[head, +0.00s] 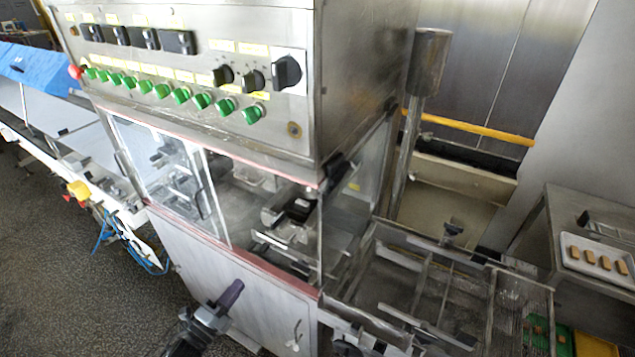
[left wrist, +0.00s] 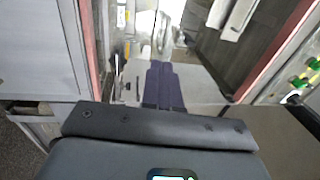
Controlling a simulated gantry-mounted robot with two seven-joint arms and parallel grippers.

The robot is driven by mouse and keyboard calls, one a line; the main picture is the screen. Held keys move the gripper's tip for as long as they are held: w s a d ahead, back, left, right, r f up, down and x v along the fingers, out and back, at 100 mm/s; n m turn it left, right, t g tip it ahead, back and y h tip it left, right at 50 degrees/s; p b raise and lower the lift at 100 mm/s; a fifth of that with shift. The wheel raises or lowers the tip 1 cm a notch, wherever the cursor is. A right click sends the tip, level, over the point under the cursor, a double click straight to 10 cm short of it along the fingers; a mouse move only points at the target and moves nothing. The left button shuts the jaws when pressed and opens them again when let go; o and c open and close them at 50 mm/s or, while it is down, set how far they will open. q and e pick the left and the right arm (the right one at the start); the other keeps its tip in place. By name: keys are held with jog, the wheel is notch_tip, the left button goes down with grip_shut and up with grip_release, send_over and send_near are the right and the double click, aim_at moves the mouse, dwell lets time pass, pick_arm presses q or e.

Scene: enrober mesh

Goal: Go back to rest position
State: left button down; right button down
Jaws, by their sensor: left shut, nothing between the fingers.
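My left gripper (head: 231,292) is shut and empty. It is held up in front of the lower white panel of the enrober machine (head: 190,240), apart from it as far as I can tell. In the left wrist view its dark fingers (left wrist: 163,85) are together, with nothing between them. My right gripper is not in either view.
The control panel (head: 200,90) with green buttons and dark knobs is above. The mesh conveyor (head: 440,290) lies to the right. A white tray (head: 598,262) with several brown bars stands on a side table. Open floor (head: 60,260) is at the left.

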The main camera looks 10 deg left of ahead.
pick_arm(q)
jog(key=s+d+f+n+g+y, duration=0.3)
jog(key=s+d+f+n, duration=0.1)
jog(key=s+d+n, duration=0.5)
jog(key=s+d+n+g+y, duration=0.25)
jog(key=s+n+g, duration=0.9)
jog(key=s, duration=0.75)
notch_tip(320, 180, up, 18)
jog(key=m+p, duration=0.1)
jog(key=p, duration=1.6)
jog(key=shift+w+a+g, duration=0.35)
jog(key=shift+a+g, duration=0.1)
jog(key=shift+f, duration=0.15)
